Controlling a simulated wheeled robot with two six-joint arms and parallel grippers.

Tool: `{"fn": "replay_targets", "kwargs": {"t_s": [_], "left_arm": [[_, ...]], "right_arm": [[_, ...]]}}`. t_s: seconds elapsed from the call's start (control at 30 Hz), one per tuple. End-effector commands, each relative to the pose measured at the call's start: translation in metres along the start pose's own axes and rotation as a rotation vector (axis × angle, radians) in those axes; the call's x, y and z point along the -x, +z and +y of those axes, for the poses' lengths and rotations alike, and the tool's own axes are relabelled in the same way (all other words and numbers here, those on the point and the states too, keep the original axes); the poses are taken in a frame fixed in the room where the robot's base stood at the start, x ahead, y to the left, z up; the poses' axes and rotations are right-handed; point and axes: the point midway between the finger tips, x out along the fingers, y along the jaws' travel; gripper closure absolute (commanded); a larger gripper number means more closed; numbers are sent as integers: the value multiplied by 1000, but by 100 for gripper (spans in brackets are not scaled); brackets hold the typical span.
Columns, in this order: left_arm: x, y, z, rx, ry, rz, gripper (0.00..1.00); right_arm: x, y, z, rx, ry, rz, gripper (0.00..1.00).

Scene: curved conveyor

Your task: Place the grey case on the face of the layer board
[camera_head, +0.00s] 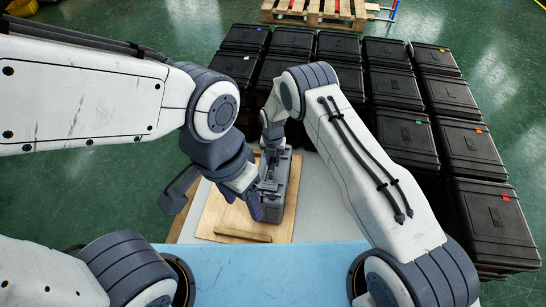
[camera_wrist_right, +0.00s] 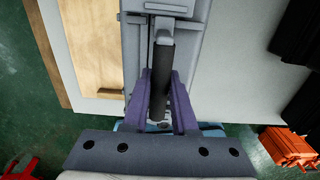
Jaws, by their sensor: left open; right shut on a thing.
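The grey case (camera_head: 287,192) is over the right part of the wooden layer board (camera_head: 212,213); I cannot tell whether it touches the board. My right gripper (camera_wrist_right: 160,88) is shut on the dark handle of the grey case (camera_wrist_right: 178,50), with a finger on either side. In the head view the right gripper (camera_head: 271,149) is at the case's far end, partly hidden by its own wrist. My left gripper (camera_head: 258,197) is open beside the case's left side, close to it; contact is unclear. The layer board also shows in the right wrist view (camera_wrist_right: 92,45), left of the case.
Several black cases (camera_head: 405,137) stand in rows behind and to the right. A pale surface (camera_head: 318,205) lies under the board, and a blue surface (camera_head: 265,265) is in front. A wooden strip (camera_head: 243,233) runs along the board's near edge. A pallet (camera_head: 310,14) is far back.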

Motion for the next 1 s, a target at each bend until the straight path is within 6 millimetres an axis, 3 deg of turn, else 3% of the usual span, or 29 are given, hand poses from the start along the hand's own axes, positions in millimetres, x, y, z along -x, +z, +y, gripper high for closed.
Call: {"fn": "replay_targets", "kwargs": {"t_s": [0.33, 0.37, 0.43, 0.77, 0.87, 1.0], "left_arm": [[-2, 0, 0, 0, 0, 0, 38], [-3, 0, 0, 0, 0, 0, 38], [-2, 0, 0, 0, 0, 0, 38], [0, 0, 0, 0, 0, 0, 38], [3, 0, 0, 0, 0, 0, 38], [9, 0, 1, 0, 0, 0, 38]], "right_arm": [[-1, 2, 1, 0, 3, -6, 100], [-3, 1, 0, 0, 1, -2, 70], [-2, 1, 0, 0, 1, -2, 44], [-1, 1, 0, 0, 1, -2, 44], [7, 1, 0, 0, 2, -3, 44], [32, 1, 0, 0, 2, -3, 44]]}}
